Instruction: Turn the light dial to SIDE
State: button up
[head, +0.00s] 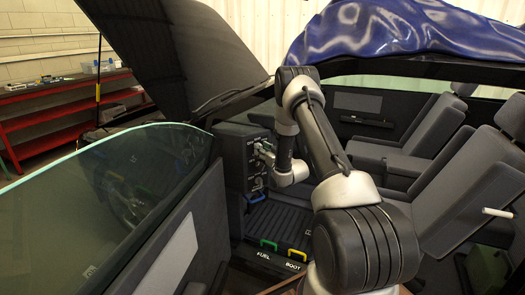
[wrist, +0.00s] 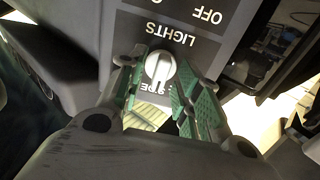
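The light dial (wrist: 160,66) is a round pale grey knob with a raised bar, on a dark panel in the wrist view. The bar runs roughly up and down in the picture; I cannot tell which end points. The LIGHTS label (wrist: 170,35) reads upside down above it. The SIDE label (wrist: 155,88) is below it, partly covered. My gripper (wrist: 158,64) is open, with one green-padded finger on either side of the dial and small gaps visible. In the head view my gripper (head: 264,150) is at the dashboard panel (head: 232,150), and the arm hides much of the controls.
An OFF label (wrist: 208,14) is on the panel further up the wrist view. In the head view, FUEL and BOOT levers (head: 268,244) are low in the footwell. The car door glass (head: 110,200) stands at left, and grey seats (head: 425,150) are at right.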

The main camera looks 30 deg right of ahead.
jog(key=s+d, duration=0.1)
jog(key=s, duration=1.1)
jog(key=shift+d, duration=0.1)
